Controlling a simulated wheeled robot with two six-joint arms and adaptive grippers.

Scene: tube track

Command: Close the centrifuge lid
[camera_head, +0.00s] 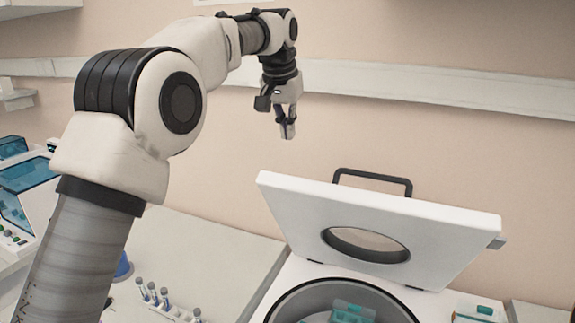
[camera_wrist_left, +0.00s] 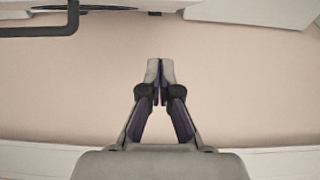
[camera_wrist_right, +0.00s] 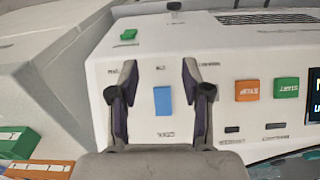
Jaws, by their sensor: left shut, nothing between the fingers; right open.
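The centrifuge lid (camera_head: 300,208) stands raised and tilted back, with a round window in it and a dark handle (camera_head: 373,178) on its upper edge. Below it the round chamber (camera_head: 290,303) is open, with teal tube holders inside. My left gripper (camera_head: 288,130) is shut and empty, above and behind the lid, near the wall. In the left wrist view its fingertips (camera_wrist_left: 160,68) meet, and the handle (camera_wrist_left: 42,30) shows apart from them at upper left. My right gripper (camera_wrist_right: 160,75) is open and empty, facing a panel with a blue button (camera_wrist_right: 163,101).
A rack of several tubes (camera_head: 165,303) stands left of the centrifuge. A device with a blue cover (camera_head: 28,175) is at far left. A rail (camera_head: 440,86) runs along the wall. Orange (camera_wrist_right: 247,90) and green (camera_wrist_right: 286,88) buttons sit right of my right gripper.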

